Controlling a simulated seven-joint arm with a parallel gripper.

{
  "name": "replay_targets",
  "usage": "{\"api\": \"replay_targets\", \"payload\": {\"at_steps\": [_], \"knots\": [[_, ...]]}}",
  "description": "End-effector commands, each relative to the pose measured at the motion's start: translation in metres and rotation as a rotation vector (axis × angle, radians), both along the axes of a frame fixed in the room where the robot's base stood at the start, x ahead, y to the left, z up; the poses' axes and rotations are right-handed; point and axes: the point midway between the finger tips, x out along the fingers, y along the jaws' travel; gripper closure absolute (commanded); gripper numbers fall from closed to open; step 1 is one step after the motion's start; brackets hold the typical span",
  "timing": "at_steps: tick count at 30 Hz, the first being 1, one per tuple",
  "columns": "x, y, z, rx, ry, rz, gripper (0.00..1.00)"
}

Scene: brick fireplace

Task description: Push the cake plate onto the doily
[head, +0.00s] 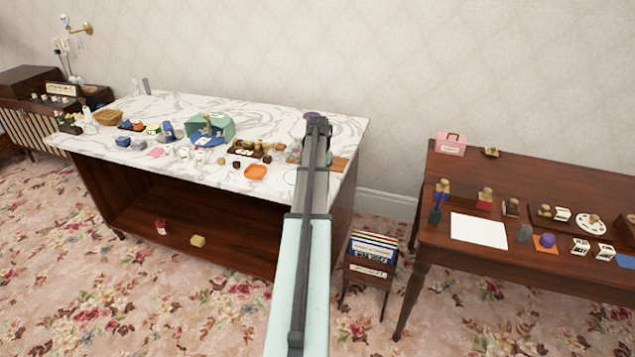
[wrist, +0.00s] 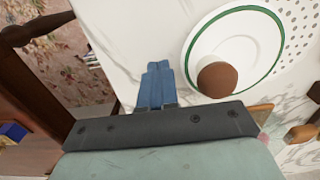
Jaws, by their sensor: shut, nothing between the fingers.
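The cake plate (wrist: 249,30) is white with a green rim and shows at the upper right of the wrist view. A round brown cake (wrist: 217,79) sits on it. A white surface with grey dots, which looks like the doily (wrist: 299,32), shows just beyond the plate's right edge; I cannot tell how far the plate overlaps it. My gripper (wrist: 156,75) is shut and empty, with its blue fingers just left of the plate's rim. I cannot tell whether they touch it. In the head view my arm hides the gripper and most of this area.
The marble tabletop (head: 215,170) holds a teal container (head: 221,126), an orange dish (head: 255,172) and a dark tray (head: 243,149) left of my arm. A brown table (head: 465,170) stands further right.

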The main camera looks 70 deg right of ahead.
Motion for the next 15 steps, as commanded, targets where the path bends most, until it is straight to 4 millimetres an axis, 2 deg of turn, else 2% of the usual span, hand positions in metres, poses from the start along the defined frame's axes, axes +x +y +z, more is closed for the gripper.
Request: {"api": "replay_targets", "payload": {"at_steps": [15], "knots": [[0.014, 0.002, 0.000, 0.002, 0.003, -0.001, 1.00]]}}
